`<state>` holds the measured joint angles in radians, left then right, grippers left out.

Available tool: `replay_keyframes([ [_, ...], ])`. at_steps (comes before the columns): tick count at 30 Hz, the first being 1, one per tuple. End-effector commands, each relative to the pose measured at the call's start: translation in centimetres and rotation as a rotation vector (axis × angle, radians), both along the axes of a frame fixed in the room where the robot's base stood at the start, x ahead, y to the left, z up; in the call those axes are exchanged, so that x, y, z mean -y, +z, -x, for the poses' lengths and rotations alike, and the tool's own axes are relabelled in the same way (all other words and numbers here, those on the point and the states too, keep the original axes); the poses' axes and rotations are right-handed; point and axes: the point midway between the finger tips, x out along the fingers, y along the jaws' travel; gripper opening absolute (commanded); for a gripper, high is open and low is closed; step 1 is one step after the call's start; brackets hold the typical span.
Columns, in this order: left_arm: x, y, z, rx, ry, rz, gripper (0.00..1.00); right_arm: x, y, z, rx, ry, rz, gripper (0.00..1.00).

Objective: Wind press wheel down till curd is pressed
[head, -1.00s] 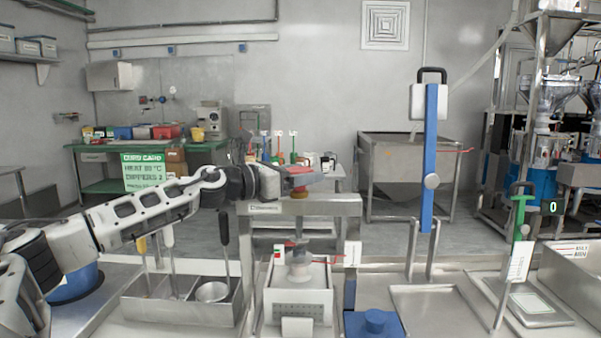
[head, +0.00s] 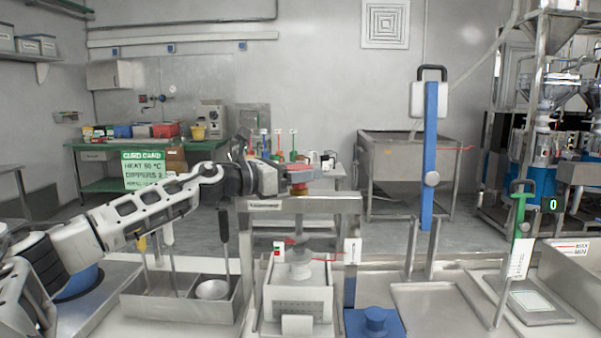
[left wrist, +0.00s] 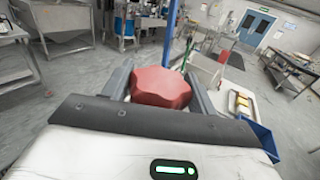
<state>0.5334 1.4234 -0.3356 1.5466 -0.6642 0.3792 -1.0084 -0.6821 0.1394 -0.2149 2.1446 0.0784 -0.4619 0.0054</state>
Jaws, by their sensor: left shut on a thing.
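The press stands in the middle of the head view, with a steel crossbar (head: 330,205) over a white perforated box (head: 299,302). The red press wheel (head: 299,189) sits just above the crossbar and is partly hidden by my left gripper (head: 303,176). In the left wrist view the lobed red wheel (left wrist: 161,88) lies between the fingers of my left gripper, which is shut on it. A pale round presser (head: 299,267) is at the top of the white box. I cannot see curd inside the box. My right gripper is not in view.
A steel tray with ladles and a bowl (head: 212,290) stands left of the press. A blue block with a knob (head: 375,322) and a tall blue lever (head: 429,150) are to the right. A green card (head: 143,170) stands behind my left arm.

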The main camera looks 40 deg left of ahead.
Motion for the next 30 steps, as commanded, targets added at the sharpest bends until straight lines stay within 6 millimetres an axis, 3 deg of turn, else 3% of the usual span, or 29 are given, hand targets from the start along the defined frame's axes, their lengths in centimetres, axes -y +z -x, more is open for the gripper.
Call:
replay_keyframes([
  [5,0.0,0.1,0.0,0.006,-0.085,0.007,0.35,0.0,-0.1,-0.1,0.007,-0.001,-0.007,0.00],
  [15,0.1,0.9,-0.1,0.010,-0.383,0.010,0.35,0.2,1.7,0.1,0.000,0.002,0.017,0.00],
  [30,0.2,0.4,0.1,0.008,-0.649,0.004,0.35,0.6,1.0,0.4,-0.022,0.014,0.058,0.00],
])
